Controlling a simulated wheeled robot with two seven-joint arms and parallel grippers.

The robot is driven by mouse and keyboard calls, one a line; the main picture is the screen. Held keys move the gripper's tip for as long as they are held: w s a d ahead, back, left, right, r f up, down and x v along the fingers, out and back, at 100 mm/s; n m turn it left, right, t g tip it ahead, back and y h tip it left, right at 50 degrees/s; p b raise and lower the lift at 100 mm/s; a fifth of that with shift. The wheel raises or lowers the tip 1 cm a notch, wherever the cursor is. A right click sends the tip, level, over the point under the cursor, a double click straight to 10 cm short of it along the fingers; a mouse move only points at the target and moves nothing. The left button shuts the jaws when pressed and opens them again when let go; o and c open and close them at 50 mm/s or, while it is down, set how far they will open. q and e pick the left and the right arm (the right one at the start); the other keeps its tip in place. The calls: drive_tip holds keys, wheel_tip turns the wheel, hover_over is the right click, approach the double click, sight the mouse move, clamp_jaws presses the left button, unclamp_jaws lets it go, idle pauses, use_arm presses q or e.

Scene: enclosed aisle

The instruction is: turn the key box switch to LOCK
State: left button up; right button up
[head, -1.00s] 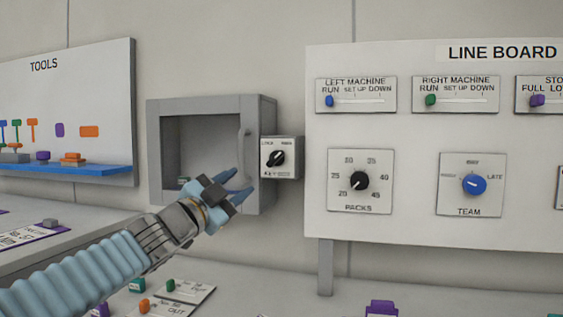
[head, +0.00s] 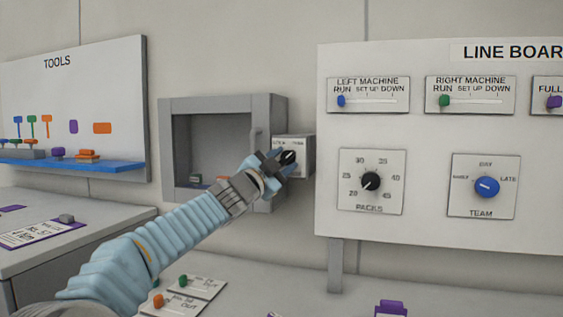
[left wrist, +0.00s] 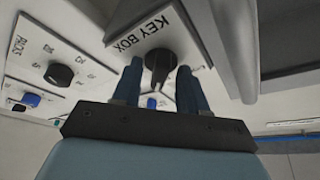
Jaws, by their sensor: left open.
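The key box switch is a black knob on a small white plate (head: 301,145) at the right side of the grey key box (head: 223,103). In the left wrist view the plate reads KEY BOX, and the black knob (left wrist: 160,66) shows between my fingers. My left gripper (head: 279,158) is open, with one finger on each side of the knob. I cannot tell whether the fingers touch it. In the head view the gripper partly covers the knob and the plate's lettering. My right gripper is not in view.
The line board (head: 430,225) with its PACKS dial (head: 371,181) and TEAM dial (head: 487,187) stands just right of the plate. The key box has a handle (head: 254,146) near the gripper. A tools board (head: 110,100) hangs at the left. The counter below holds cards.

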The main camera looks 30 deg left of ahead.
use_arm(q)
clamp_jaws()
